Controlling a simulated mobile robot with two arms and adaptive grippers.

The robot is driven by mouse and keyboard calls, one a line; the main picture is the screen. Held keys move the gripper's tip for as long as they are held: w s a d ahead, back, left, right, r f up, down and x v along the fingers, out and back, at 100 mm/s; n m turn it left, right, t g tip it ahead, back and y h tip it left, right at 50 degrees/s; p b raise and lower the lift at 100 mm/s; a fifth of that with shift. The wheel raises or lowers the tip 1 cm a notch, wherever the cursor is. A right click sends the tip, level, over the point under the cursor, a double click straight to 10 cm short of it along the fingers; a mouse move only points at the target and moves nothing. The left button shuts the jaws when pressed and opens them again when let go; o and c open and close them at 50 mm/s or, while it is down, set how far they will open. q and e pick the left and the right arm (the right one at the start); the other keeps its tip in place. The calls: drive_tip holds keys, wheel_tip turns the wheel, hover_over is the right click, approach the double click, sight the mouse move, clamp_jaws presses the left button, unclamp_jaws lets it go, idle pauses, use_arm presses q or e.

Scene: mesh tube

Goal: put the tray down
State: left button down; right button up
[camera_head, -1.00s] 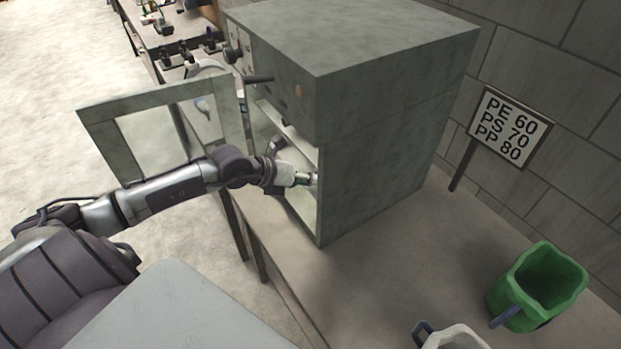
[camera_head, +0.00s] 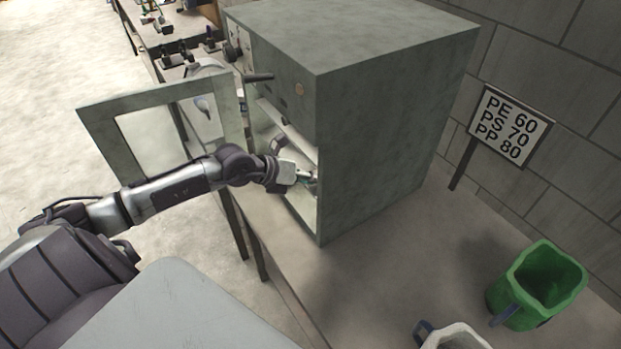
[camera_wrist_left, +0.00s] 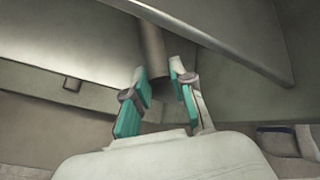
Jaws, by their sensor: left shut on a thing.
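My left gripper (camera_head: 307,179) reaches into the open front of the grey oven-like cabinet (camera_head: 395,120). In the left wrist view its two teal-padded fingers (camera_wrist_left: 163,88) are shut on the grey round handle of the tray (camera_wrist_left: 153,50). The handle runs up and away from the fingertips towards flat grey metal. The tray's plate is hard to tell from the cabinet's inner surfaces, and I cannot tell whether it rests on anything. In the head view the tray is hidden by the cabinet and gripper. My right gripper is not in view.
The cabinet door (camera_head: 120,130) stands open to the left, close to my left arm. A green bin (camera_head: 545,290), a pale container (camera_head: 458,337) and a sign (camera_head: 510,125) are at the right. The bench (camera_head: 375,260) is clear in front of the cabinet.

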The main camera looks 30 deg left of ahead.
use_arm(q)
drive_tip(key=shift+w+a+b, duration=0.3)
drive_tip(key=shift+w+a, duration=0.35)
drive_tip(key=shift+w, duration=0.15)
drive_tip(key=c, duration=0.9)
unclamp_jaws()
drive_tip(key=shift+s, duration=0.1)
drive_tip(key=shift+s+a+r, duration=0.25)
drive_tip(key=shift+s, duration=0.15)
drive_tip(key=v, duration=1.1)
